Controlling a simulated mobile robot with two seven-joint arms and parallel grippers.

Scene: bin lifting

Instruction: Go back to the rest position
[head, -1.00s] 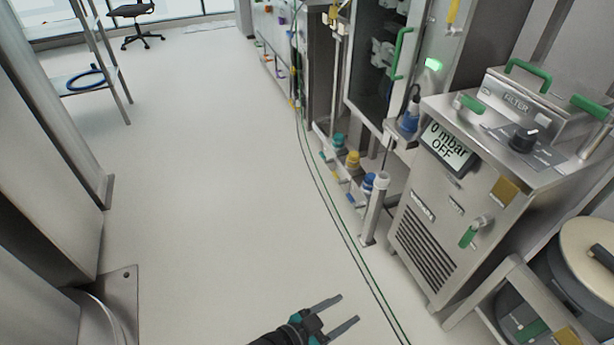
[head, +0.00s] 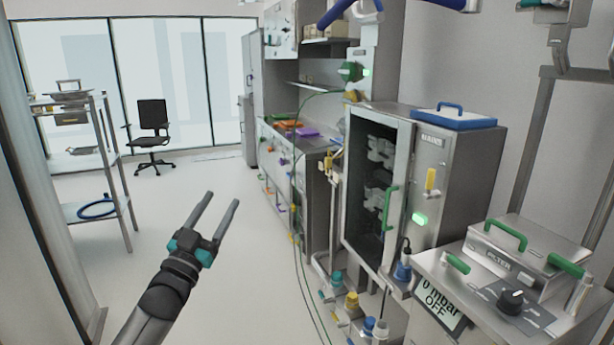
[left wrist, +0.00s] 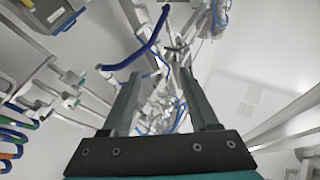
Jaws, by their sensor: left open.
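My left gripper (head: 213,217) is raised in front of me over the open floor in the head view. Its two fingers point up and away, spread apart, with nothing between them. In the left wrist view the same open fingers (left wrist: 168,100) frame an upward scene with blue tubing (left wrist: 138,58) and pipework behind them. My right gripper is in neither view. No bin shows in the views now.
A filter unit with a "0 mbar OFF" display (head: 437,303) and a steel cabinet (head: 452,165) stand on the right. A wheeled chair (head: 152,135) and a shelf rack (head: 105,170) are at the back left. The aisle floor (head: 225,265) is clear.

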